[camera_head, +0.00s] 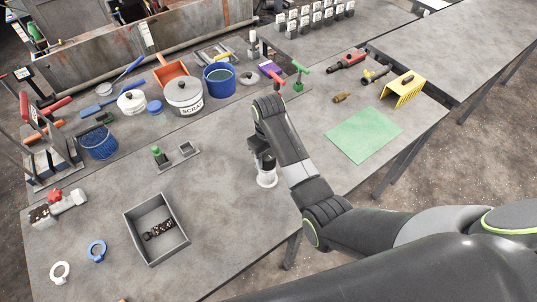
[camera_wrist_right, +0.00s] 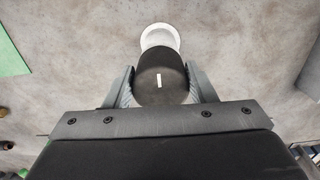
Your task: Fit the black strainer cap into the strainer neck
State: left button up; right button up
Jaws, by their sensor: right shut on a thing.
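The black strainer cap (camera_wrist_right: 160,82) sits between the two fingers of my right gripper (camera_wrist_right: 161,88), which is shut on it; a small white mark shows on the cap's top. In the head view my right gripper (camera_head: 264,160) points down at the table. A white round piece, which looks like the strainer neck (camera_head: 267,179), stands on the table right below it. In the wrist view the white neck (camera_wrist_right: 160,36) shows partly beyond the cap, which hides the rest. I cannot tell whether cap and neck touch. My left gripper is not in view.
A grey tray (camera_head: 180,247) with dark pieces lies to the left. A green mat (camera_head: 364,134) lies to the right. Behind stand a white pot (camera_head: 184,92), a blue bucket (camera_head: 218,77) and a green-handled tool (camera_head: 300,73). The table around the neck is clear.

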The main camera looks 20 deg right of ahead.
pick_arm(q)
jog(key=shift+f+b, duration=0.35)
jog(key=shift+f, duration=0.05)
pick_arm(e)
jog(key=shift+f, duration=0.95)
jog(key=o, duration=1)
jog(key=shift+o, duration=0.2)
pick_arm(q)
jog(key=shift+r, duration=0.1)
pick_arm(e)
jog(key=shift+r, duration=0.1)
